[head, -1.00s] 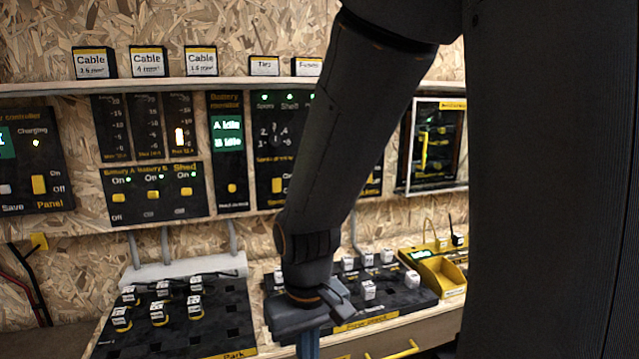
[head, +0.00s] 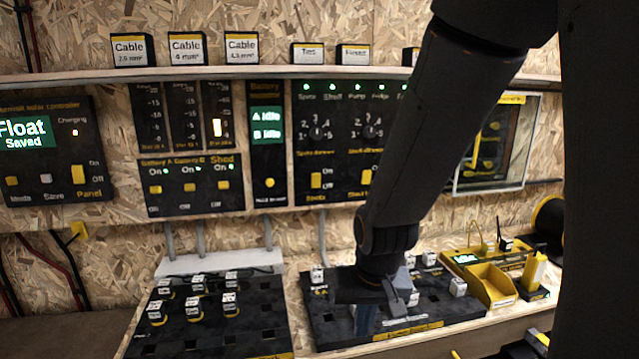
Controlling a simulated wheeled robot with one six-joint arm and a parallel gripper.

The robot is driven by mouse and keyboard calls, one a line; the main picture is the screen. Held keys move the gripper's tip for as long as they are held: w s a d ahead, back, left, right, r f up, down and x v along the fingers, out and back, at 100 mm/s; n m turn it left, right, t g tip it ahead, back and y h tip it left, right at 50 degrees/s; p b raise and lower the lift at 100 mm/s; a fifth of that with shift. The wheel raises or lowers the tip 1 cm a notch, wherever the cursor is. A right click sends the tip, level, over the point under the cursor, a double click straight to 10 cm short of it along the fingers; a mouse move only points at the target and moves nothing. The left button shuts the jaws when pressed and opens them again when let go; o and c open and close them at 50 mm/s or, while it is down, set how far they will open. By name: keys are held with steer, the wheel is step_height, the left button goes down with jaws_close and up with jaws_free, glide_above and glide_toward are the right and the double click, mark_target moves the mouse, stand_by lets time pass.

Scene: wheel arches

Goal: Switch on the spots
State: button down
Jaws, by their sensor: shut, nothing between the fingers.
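The spots switch (head: 316,181) is a yellow rocker low on a black panel, with On and Off beside it and a Spots label below. I cannot tell which way it is set. Above it is the spots dimmer knob (head: 317,133). A small lamp over the Spots label (head: 306,87) glows green. My gripper (head: 365,322) points down over the right black board on the bench, below and to the right of the switch and apart from it. It is shut and empty. My arm covers the panel's right part.
A second yellow switch (head: 367,178) is close to the right of the spots switch. The battery monitor (head: 268,185) is on its left. A shelf (head: 200,76) with labelled boxes runs above. Boards with white-labelled plugs (head: 193,309) and a yellow bin (head: 490,285) stand on the bench.

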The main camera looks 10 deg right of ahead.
mark_target(316, 178)
steer(key=w+r+m+t+p, duration=0.3)
steer(key=w+m+t, duration=0.5)
steer(key=w, duration=1.3)
steer(key=w+r+m+t+p, duration=0.2)
steer(key=w+r+m+t, duration=0.4)
steer(key=r+t, duration=0.3)
steer(key=shift+w+m+t, duration=0.3)
steer(key=shift+m, duration=0.6)
steer(key=w+r+p, duration=0.1)
steer(key=w, duration=0.3)
steer(key=w+r+p, duration=0.1)
steer(key=w+p, duration=0.1)
steer(key=w, duration=0.3)
steer(key=w+p, duration=0.2)
steer(key=w, duration=0.2)
steer(key=shift+w+r, duration=0.4)
